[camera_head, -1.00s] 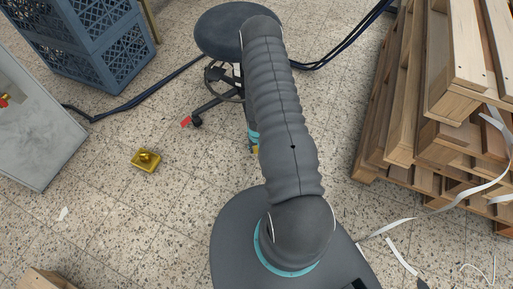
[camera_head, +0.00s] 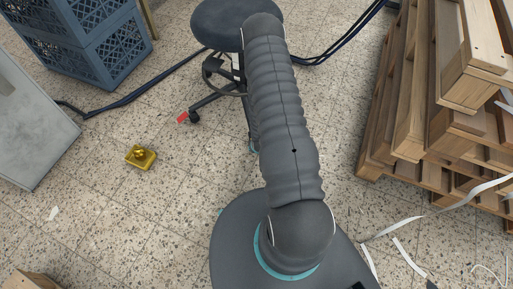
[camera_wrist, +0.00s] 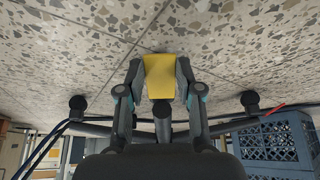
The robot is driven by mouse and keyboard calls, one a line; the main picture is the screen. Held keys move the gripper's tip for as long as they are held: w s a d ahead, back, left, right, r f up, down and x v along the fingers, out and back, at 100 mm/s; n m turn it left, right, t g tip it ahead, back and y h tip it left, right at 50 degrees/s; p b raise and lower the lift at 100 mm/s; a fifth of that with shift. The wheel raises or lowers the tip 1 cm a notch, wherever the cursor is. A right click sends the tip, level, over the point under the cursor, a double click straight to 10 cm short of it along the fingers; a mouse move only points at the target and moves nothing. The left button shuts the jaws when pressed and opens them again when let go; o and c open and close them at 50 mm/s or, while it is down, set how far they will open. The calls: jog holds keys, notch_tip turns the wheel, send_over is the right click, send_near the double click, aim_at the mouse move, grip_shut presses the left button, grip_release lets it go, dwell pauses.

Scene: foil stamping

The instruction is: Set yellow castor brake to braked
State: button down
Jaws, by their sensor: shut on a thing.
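The yellow castor brake (camera_wrist: 160,84) shows as a flat yellow tab in the wrist view. My gripper (camera_wrist: 160,68) is shut on it, with a finger against each side. The stool's castor (camera_wrist: 162,107) behind the tab is partly hidden. In the head view, the stool (camera_head: 212,27) has a dark round seat and dark legs; my arm covers my gripper and the yellow brake. A red brake tab (camera_head: 183,118) sits by another castor (camera_head: 194,117). I cannot tell whether the yellow brake is braked.
Blue crates (camera_head: 92,45) stand at the upper left, beside a pale cabinet (camera_head: 35,120). Dark cables (camera_head: 150,88) cross the floor. A brass-coloured object (camera_head: 141,157) lies at left. Wooden pallets (camera_head: 420,120) stack at right, with loose pale strips (camera_head: 408,255).

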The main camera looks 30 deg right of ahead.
jog(key=c, duration=0.8)
grip_release()
jog(key=shift+o, duration=0.2)
jog(key=v, duration=1.2)
